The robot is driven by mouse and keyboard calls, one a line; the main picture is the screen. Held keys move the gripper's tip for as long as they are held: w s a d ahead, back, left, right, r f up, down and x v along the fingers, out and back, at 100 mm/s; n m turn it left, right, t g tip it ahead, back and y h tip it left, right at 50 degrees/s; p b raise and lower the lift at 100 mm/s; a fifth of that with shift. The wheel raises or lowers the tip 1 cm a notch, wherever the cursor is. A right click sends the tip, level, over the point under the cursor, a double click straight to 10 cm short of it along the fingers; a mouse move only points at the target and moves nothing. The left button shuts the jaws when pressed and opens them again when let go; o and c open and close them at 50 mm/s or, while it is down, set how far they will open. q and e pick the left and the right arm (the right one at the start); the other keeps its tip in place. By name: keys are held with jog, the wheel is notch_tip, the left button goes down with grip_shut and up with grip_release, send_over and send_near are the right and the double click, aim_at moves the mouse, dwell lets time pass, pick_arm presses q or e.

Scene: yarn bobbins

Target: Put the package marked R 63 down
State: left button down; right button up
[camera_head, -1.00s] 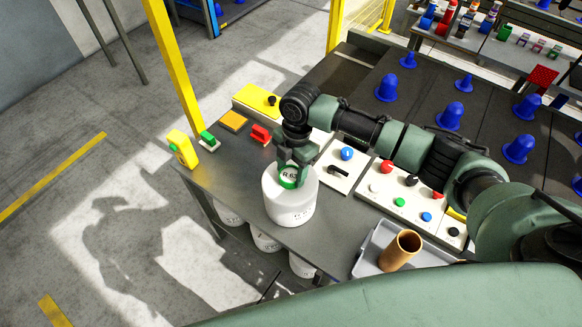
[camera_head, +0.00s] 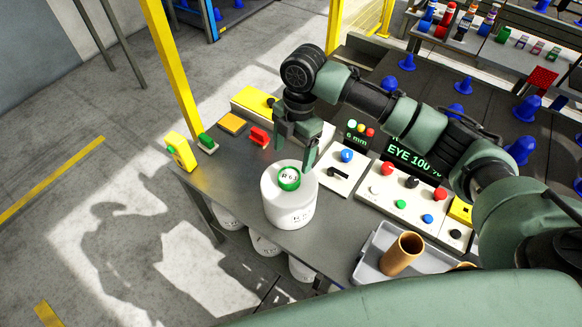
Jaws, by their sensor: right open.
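The package marked R 63 (camera_head: 289,205) is a white cylinder with a green ring around its label on top. It stands upright on the grey table (camera_head: 230,190), near the table's front edge. My right gripper (camera_head: 294,158) is above and just behind the package, with its fingers spread apart and nothing between them. The fingers look clear of the package's top. My left gripper is not in view.
Control panels with coloured buttons (camera_head: 404,194) lie right of the package. A grey tray (camera_head: 368,268) with a brown tube (camera_head: 402,254) is at the lower right. Several white packages (camera_head: 265,244) sit below the tabletop.

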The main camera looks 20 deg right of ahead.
jog(key=shift+w+d+r, duration=0.1)
jog(key=shift+d+r, duration=0.05)
jog(key=shift+r, duration=0.9)
jog(key=shift+w+d+r, duration=0.1)
jog(key=shift+r, duration=0.9)
jog(key=shift+s, duration=0.1)
